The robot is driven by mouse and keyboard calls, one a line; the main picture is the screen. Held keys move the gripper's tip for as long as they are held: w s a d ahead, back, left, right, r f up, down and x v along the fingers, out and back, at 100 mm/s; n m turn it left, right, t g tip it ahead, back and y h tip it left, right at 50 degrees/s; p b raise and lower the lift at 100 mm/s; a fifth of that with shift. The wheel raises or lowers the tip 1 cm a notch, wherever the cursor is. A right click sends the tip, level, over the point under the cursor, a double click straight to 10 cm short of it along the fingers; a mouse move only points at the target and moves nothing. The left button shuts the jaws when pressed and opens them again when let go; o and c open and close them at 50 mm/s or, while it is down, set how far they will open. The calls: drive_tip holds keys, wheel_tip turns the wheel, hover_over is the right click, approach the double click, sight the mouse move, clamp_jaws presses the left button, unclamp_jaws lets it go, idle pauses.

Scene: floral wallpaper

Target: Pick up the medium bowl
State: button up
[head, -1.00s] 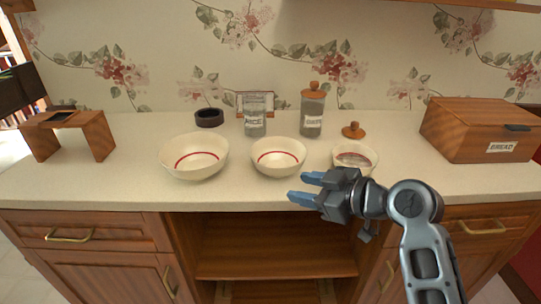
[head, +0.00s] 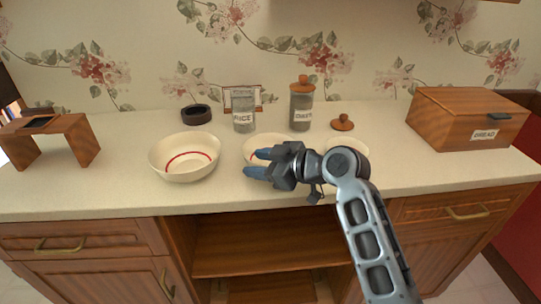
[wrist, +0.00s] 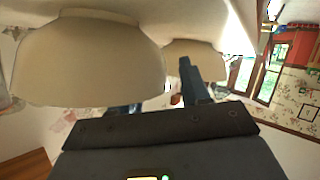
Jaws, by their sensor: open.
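The medium bowl (head: 274,141), cream with a red line inside, stands upright on the counter between two other bowls. My gripper (head: 257,164) is open and empty, pointing left. In the head view it overlaps the front of the medium bowl and hides much of it. In the wrist view, which is upside down, a bowl wall that seems to be the medium bowl (wrist: 88,62) fills the upper left, close to the fingers. Whether a finger touches it I cannot tell.
The large bowl (head: 184,158) stands left of the medium bowl, and a small bowl (head: 346,145) right, partly behind my arm. Behind are a rice jar (head: 243,113), a lidded jar (head: 301,108) and a dark ring-like dish (head: 196,114). A bread box (head: 466,117) stands right, a small wooden stand (head: 50,140) left.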

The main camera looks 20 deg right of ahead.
drive_tip(key=shift+w+f, duration=0.1)
clamp_jaws()
idle(0.4)
idle(0.3)
